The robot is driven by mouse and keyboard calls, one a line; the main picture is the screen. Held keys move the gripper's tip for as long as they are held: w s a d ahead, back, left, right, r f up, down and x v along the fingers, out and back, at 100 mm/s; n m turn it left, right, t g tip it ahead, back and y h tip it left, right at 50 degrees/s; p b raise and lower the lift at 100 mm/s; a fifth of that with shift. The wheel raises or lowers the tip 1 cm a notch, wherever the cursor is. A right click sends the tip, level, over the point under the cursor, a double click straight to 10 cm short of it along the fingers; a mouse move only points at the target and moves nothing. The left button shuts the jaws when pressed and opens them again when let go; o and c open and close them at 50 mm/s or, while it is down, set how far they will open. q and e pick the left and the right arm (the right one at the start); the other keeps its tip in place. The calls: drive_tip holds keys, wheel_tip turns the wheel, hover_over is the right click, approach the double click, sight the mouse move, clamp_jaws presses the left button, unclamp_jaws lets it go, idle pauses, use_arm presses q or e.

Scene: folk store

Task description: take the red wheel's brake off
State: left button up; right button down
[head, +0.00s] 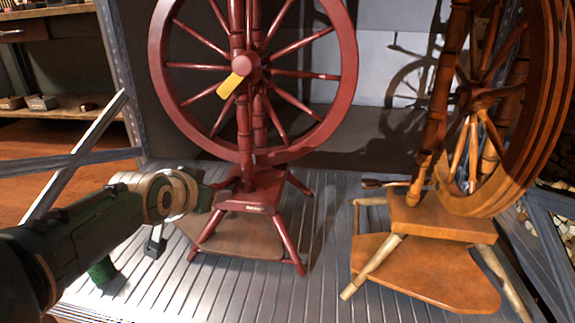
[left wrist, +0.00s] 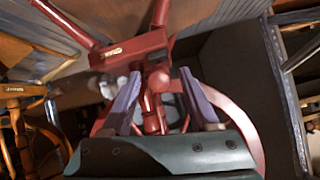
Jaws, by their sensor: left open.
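The red wheel (head: 347,62) is an upright spinning wheel with a dark red rim, spokes and a splayed-leg stand. A yellow lever (head: 230,85), apparently the brake, slants down and left from its hub. My left gripper (head: 203,192) is low and left of the wheel, near its red base (head: 252,190), well below the yellow lever. In the left wrist view, its two purple fingers (left wrist: 160,76) are apart, with red parts of the wheel (left wrist: 130,47) beyond and between them. Contact cannot be told. The yellow lever is not seen there. My right gripper is not in view.
An orange-brown spinning wheel (head: 442,215) stands to the right, with a gap between the stands. Both stand on a grey slatted platform (head: 320,270). A metal rail (head: 75,160) crosses at the left. A dark panel lies behind the red wheel.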

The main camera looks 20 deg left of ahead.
use_arm(q)
drive_tip(key=shift+s+r+p, duration=0.2)
drive_tip(key=shift+r+p, duration=0.05)
drive_tip(key=shift+p, duration=0.15)
drive_tip(key=p+v, duration=0.8)
drive_tip(key=v, duration=0.1)
drive_tip(key=shift+s, duration=0.15)
drive_tip(key=shift+d, duration=0.1)
